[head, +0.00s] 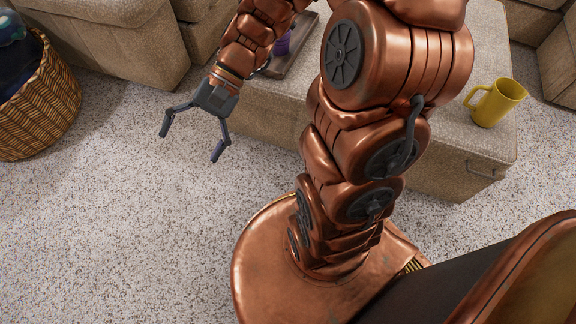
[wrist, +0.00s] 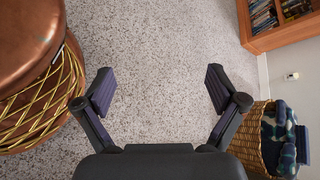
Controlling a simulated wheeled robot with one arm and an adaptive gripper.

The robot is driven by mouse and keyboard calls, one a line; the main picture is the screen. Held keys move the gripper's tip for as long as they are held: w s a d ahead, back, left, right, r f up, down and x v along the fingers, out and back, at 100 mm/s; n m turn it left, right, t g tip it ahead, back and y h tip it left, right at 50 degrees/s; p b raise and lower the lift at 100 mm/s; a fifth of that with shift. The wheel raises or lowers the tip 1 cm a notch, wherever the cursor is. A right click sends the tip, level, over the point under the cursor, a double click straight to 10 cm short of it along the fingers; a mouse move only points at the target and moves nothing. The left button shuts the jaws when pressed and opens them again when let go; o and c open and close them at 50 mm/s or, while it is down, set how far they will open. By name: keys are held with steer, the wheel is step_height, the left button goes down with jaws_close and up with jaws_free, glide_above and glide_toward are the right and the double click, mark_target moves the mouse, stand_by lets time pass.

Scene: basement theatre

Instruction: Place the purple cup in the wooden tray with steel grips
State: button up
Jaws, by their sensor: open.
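A purple thing (head: 283,44), seemingly the purple cup, shows in the head view just right of my forearm, mostly hidden by it. It is at a brown tray (head: 296,57) on the beige ottoman; I cannot tell whether it is inside the tray or behind it. The tray is partly covered by my arm, and its grips cannot be made out. My gripper (head: 190,147) is open and empty over the speckled floor, left of the ottoman, pointing away from the tray. In the wrist view, both fingers (wrist: 160,90) are spread with only floor between them.
A yellow mug (head: 495,103) stands on the right part of the ottoman (head: 455,140). A wicker basket (head: 42,105) with dark cloth stands at the left, also in the wrist view (wrist: 247,140). A wooden bookshelf (wrist: 285,35) is at the upper right there. The floor between is clear.

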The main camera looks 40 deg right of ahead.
steer(key=s+d+n+h, duration=0.3)
steer(key=s+d+h, duration=0.2)
steer(key=s, duration=0.3)
steer(key=s+d+n+g+h, duration=0.1)
steer(key=s+d+n+h, duration=0.3)
steer(key=s+d+h, duration=0.2)
steer(key=shift+s+f, duration=0.3)
steer(key=shift+s, duration=0.6)
